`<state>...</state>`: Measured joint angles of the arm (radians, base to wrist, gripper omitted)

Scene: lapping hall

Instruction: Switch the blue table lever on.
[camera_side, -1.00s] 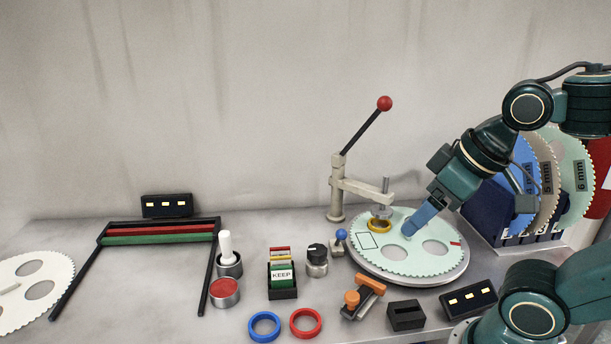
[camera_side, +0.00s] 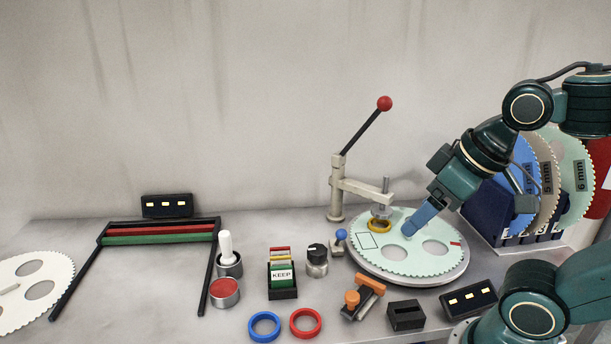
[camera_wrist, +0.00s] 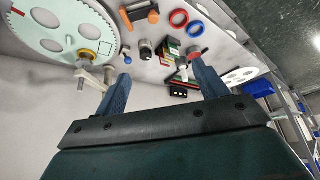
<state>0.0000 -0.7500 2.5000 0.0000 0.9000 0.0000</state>
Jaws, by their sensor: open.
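The blue table lever (camera_side: 341,235) is a small blue ball on a short stem over a grey base, just left of the pale green toothed disc. Its blue ball also shows in the wrist view (camera_wrist: 127,60), near the tip of the left finger. My gripper (camera_side: 411,230) has blue fingers and hangs tilted over the disc, to the right of the lever and apart from it. In the wrist view my gripper's (camera_wrist: 160,84) fingers stand wide apart with nothing held between them.
The pale green toothed disc (camera_side: 445,263) lies on a round plate. Behind it stands a post with a red-knobbed arm (camera_side: 384,104). A black-topped knob (camera_side: 317,256), card box (camera_side: 283,293) and orange-handled clamp (camera_side: 367,286) stand near the lever.

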